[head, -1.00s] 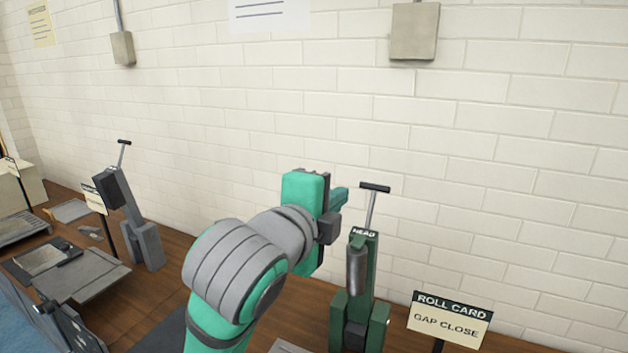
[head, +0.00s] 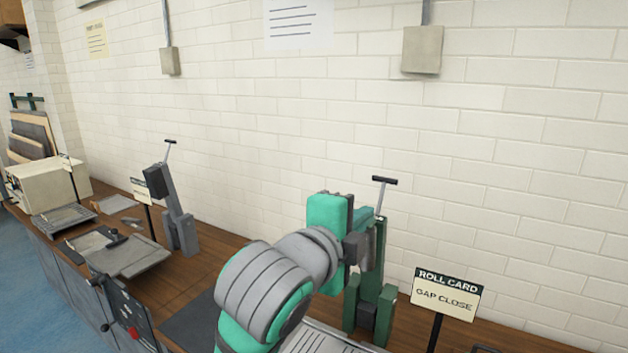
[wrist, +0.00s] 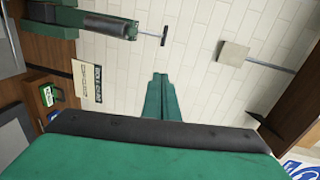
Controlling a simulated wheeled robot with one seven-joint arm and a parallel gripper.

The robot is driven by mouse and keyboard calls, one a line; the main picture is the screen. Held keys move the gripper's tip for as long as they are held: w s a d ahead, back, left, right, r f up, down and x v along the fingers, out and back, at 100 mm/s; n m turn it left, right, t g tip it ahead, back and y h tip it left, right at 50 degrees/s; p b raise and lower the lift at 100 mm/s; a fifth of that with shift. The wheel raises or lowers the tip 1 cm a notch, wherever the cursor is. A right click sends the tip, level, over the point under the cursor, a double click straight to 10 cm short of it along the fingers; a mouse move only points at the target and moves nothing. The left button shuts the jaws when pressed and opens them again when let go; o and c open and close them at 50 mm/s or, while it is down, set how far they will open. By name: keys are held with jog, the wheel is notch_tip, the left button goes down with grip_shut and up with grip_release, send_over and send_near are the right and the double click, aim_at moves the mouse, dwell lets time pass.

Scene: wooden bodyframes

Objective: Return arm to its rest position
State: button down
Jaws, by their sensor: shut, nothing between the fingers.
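My arm, green with grey joint covers, rises from the bottom of the head view and bends up toward the wall. Its wrist end covers part of a green machine (head: 386,285) with a T-handle, and the fingers are hidden there. In the wrist view my gripper (wrist: 160,76) shows as two green fingers lying together, shut and empty. They point toward the white brick wall (wrist: 205,75) and touch nothing that I can see. The green machine (wrist: 85,20) lies at the upper left of the wrist view.
A "ROLL CARD GAP CLOSE" sign (head: 447,292) stands right of the green machine. A grey machine (head: 178,220) with a T-handle stands to the left on the wooden bench (head: 200,280). A grey box (head: 422,50) hangs on the wall. Bench space between the two machines looks partly clear.

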notch_tip(320, 180, down, 27)
jog(key=a+n+t+y, duration=0.3)
jog(key=n, duration=1.2)
jog(key=s+f+n, duration=0.1)
jog(key=s+f, duration=0.1)
jog(key=f, duration=0.1)
jog(key=s+f+n+y, duration=0.1)
jog(key=f, duration=0.2)
jog(key=s+a+f+n+y, duration=0.1)
jog(key=s+f, duration=0.1)
jog(key=f, duration=0.1)
jog(key=shift+s+f+n, duration=0.3)
jog(key=shift+f, duration=0.1)
jog(key=s+a+f+n+y, duration=0.1)
jog(key=s+f+n, duration=0.1)
jog(key=s+f, duration=0.45)
jog(key=s+a+f+n+g+y, duration=0.1)
jog(key=s+f, duration=0.2)
jog(key=s, duration=0.6)
jog(key=s+a+f+n+y, duration=0.15)
jog(key=s+f, duration=0.25)
jog(key=s, duration=1.4)
jog(key=shift+s+a+r+g, duration=0.25)
jog(key=shift+g, duration=0.05)
